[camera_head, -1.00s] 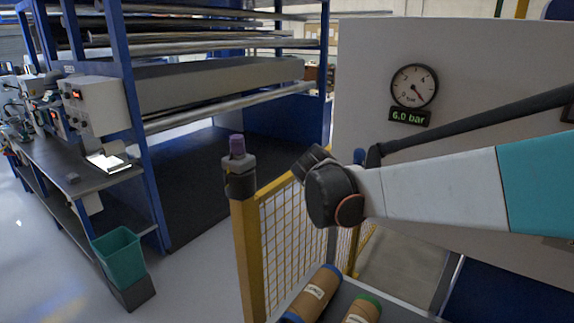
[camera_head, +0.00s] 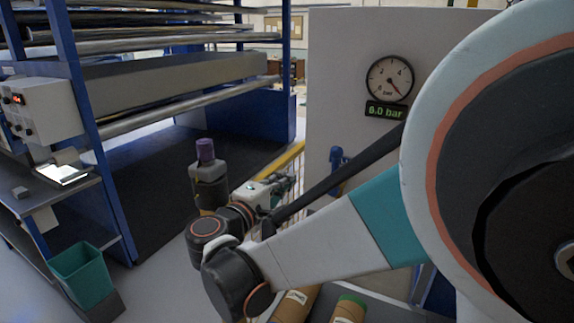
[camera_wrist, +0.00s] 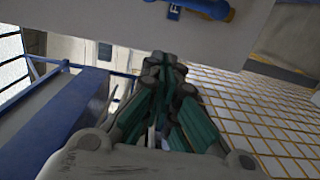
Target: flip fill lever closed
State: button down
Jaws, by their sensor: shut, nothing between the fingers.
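A blue valve with a lever (camera_head: 338,160) is on the face of the pale panel (camera_head: 345,60), just right of my gripper in the head view. It also shows at the top edge of the wrist view (camera_wrist: 208,8), cut off, with a small blue label beside it. Which way the lever points is not clear. My gripper (camera_head: 294,184) is shut and empty, left of the valve and apart from it in the picture. Its closed fingers (camera_wrist: 164,60) point toward the panel's lower edge in the wrist view.
A round gauge (camera_head: 390,79) sits above a display (camera_head: 386,110) reading 6.0 bar. A yellow-framed mesh fence (camera_wrist: 250,115) runs close to my gripper. Brown rolls (camera_head: 296,303) lie below my arm.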

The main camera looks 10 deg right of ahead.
jog(key=w+d+b, duration=0.2)
jog(key=w+d, duration=0.4)
jog(key=d, duration=0.4)
jog(key=shift+d+r, duration=0.1)
jog(key=shift+d, duration=0.05)
dwell(0.5)
jog(key=shift+s+m, duration=0.1)
jog(key=shift+m, duration=0.2)
